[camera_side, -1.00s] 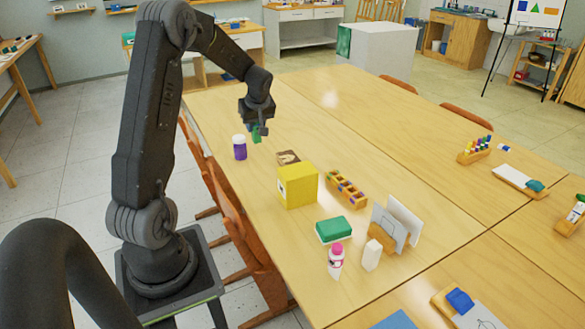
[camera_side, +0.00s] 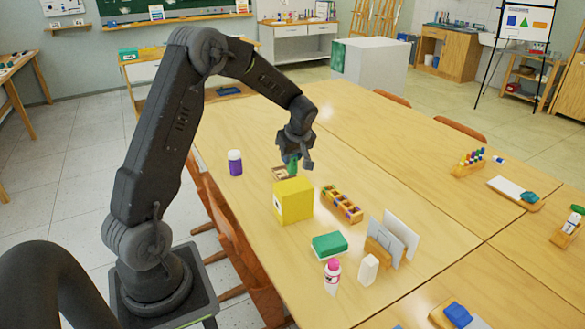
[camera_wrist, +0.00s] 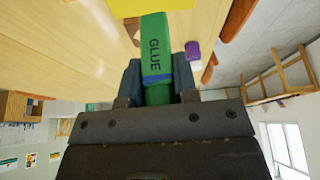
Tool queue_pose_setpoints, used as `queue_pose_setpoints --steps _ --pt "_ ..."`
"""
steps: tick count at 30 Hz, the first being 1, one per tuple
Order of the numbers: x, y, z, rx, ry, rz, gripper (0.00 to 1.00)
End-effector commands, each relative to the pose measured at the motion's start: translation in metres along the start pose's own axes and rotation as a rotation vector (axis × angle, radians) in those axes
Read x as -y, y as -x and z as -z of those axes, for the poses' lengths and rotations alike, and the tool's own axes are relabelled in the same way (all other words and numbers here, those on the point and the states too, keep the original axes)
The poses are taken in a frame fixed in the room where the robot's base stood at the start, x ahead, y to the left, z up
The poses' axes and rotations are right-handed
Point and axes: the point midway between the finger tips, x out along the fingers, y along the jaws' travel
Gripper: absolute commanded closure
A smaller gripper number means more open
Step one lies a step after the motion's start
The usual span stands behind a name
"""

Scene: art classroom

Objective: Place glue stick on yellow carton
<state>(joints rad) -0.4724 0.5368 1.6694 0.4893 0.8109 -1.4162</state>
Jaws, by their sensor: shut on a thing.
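My gripper (camera_side: 294,160) is shut on the green glue stick (camera_wrist: 155,50), which lies between the two fingers in the wrist view with its "GLUE" label showing. In the side view the glue stick (camera_side: 292,166) hangs below the gripper, above the table behind the yellow carton. The yellow carton (camera_side: 293,202) is a box standing on the table, nearer the side camera than the gripper. A yellow patch, likely the carton (camera_wrist: 135,7), shows at the top edge of the wrist view.
A purple jar (camera_side: 235,163) stands left of the carton. A wooden compartment tray (camera_side: 342,205) is close on its right. The table's far part is clear.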

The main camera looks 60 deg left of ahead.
Motion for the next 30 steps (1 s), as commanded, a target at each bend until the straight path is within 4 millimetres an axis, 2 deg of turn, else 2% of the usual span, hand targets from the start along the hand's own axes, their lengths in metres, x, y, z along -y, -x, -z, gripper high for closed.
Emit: queue_pose_setpoints --steps 5,12,24,25,30 --pt "-0.003 -0.007 -0.006 0.001 0.0 0.002 0.96" --pt "-0.003 -0.037 -0.018 0.001 0.0 0.002 0.96" --pt "-0.003 -0.042 -0.019 0.0 0.0 0.001 0.96" --pt "-0.003 -0.042 -0.019 0.0 0.0 0.0 0.7" --pt "-0.003 -0.041 -0.019 0.0 0.0 0.0 0.53"
